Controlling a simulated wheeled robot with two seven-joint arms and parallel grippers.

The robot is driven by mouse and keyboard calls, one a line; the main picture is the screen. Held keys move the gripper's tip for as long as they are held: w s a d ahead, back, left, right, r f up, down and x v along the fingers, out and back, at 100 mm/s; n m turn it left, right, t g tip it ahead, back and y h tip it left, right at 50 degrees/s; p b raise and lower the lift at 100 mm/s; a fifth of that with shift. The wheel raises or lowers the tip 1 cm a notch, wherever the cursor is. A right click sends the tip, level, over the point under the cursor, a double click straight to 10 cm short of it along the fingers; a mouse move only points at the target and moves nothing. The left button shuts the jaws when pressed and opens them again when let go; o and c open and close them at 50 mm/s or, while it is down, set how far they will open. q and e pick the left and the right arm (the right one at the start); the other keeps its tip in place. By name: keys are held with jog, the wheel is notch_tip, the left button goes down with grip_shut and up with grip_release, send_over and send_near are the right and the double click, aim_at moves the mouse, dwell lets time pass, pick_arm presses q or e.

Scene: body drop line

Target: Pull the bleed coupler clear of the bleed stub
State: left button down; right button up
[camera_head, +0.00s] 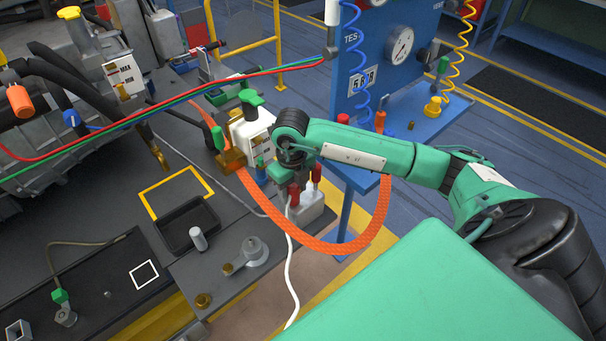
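My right arm reaches in from the right, and its gripper (298,191) points down beside the bench's right edge. Small red-ended parts and a white block (312,204) are at the gripper. A thin white hose (289,262) hangs down from a red part (293,197) there. This may be the bleed coupler, but I cannot be sure. The bleed stub cannot be made out; the wrist and nearby fittings crowd that spot. The fingers are too small and covered to tell whether they grip anything. My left gripper is not in view.
An orange hose (330,245) loops close under my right wrist. A white unit with a green handle (251,127) stands just left of the wrist. Red and green lines cross above the bench. A blue gauge panel (381,75) stands behind. A black tray (188,226) lies left.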

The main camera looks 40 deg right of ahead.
aim_at(293, 185)
grip_shut()
jog(key=c, duration=0.6)
grip_release()
grip_shut()
jog(key=shift+r+p, duration=0.4)
jog(key=shift+r, duration=0.45)
jog(key=shift+r+p, duration=1.45)
jog(key=shift+r, duration=1.5)
